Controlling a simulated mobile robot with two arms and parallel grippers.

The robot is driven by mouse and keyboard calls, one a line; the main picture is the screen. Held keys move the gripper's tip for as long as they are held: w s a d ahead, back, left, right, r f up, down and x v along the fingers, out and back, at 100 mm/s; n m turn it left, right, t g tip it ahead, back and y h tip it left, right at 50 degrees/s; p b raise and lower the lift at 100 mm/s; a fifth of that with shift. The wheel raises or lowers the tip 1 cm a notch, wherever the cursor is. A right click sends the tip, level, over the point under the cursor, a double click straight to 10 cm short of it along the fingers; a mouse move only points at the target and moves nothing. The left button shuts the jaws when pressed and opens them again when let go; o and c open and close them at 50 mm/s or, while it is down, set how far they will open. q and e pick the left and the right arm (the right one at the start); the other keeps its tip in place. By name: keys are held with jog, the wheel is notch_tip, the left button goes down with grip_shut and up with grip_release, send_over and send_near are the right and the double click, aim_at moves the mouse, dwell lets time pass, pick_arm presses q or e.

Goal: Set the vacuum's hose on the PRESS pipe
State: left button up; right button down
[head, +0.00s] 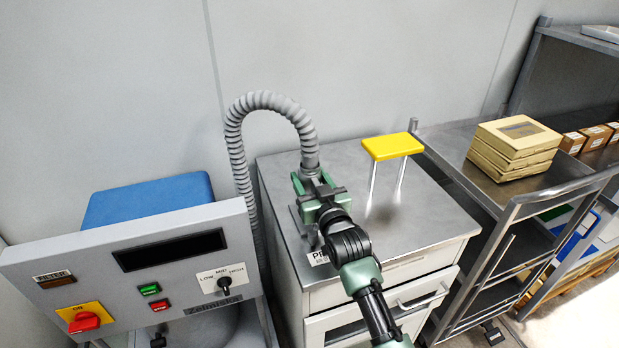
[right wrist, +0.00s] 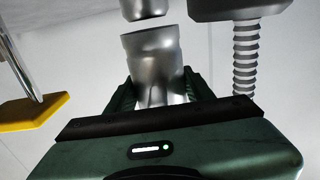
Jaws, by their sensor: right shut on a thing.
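The vacuum's grey ribbed hose (head: 268,101) rises behind the control panel, arches over and comes down into my right gripper (head: 318,190). In the right wrist view, the gripper's two green fingers (right wrist: 160,95) are shut on the hose's metal end cuff (right wrist: 152,55). A metal pipe end (right wrist: 145,9) shows just past the cuff's rim, nearly in line with it, with a narrow gap between them. In the head view the gripper hides the pipe. A partly hidden label starting with "P" (head: 318,257) is on the cabinet's front edge. My left gripper is not in view.
The steel-topped cabinet (head: 432,217) bears a yellow plate on two posts (head: 392,146), right of the gripper. The vacuum's control panel (head: 130,275) stands at left before a blue top (head: 150,195). A cart with stacked boxes (head: 515,148) is at right.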

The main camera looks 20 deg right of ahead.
aim_at(313, 170)
jog(key=shift+f, duration=0.2)
dwell(0.4)
jog(key=shift+f+b, duration=0.35)
jog(key=shift+f, duration=0.05)
jog(key=shift+f, duration=0.15)
jog(key=shift+f+b, duration=0.35)
jog(key=shift+f, duration=0.2)
jog(key=shift+f, duration=0.1)
dwell(0.4)
jog(key=shift+r+p, duration=3.4)
jog(key=shift+r, duration=0.25)
jog(key=shift+w, duration=0.1)
